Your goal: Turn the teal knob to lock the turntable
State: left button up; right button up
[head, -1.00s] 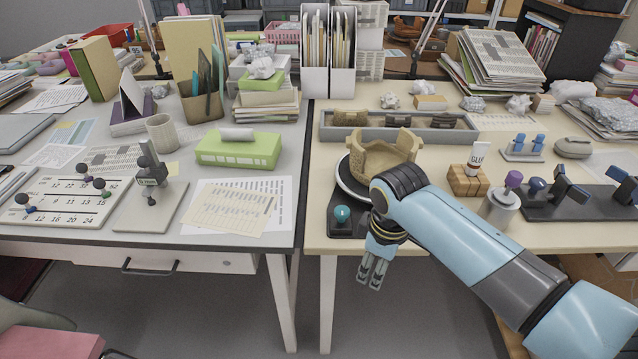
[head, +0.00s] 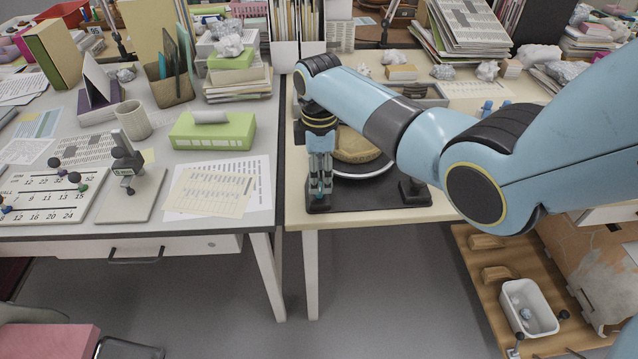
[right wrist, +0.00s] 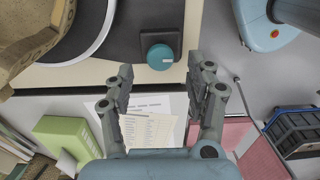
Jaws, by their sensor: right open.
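The teal knob (right wrist: 160,57) sits on a dark block at the edge of the turntable's base, with a pale mark on its top. In the head view it is mostly hidden behind my right gripper (head: 320,188), which points down at it. In the right wrist view my right gripper (right wrist: 161,74) is open and empty, its fingers to either side of the knob's line, with the knob just beyond the tips. The turntable (head: 366,174) shows its white rim and carries a tan, partly built pot (head: 358,147). My left gripper is out of view.
A dark upright fitting (head: 412,190) stands on the base's right side. Left of the gap between the tables are papers (head: 215,188) and a green box (head: 213,131). My right arm covers much of the right table. A white bin (head: 528,308) sits low at the right.

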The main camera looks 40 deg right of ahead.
jog(key=shift+f, duration=1.7)
jog(key=shift+c, duration=0.3)
grip_shut()
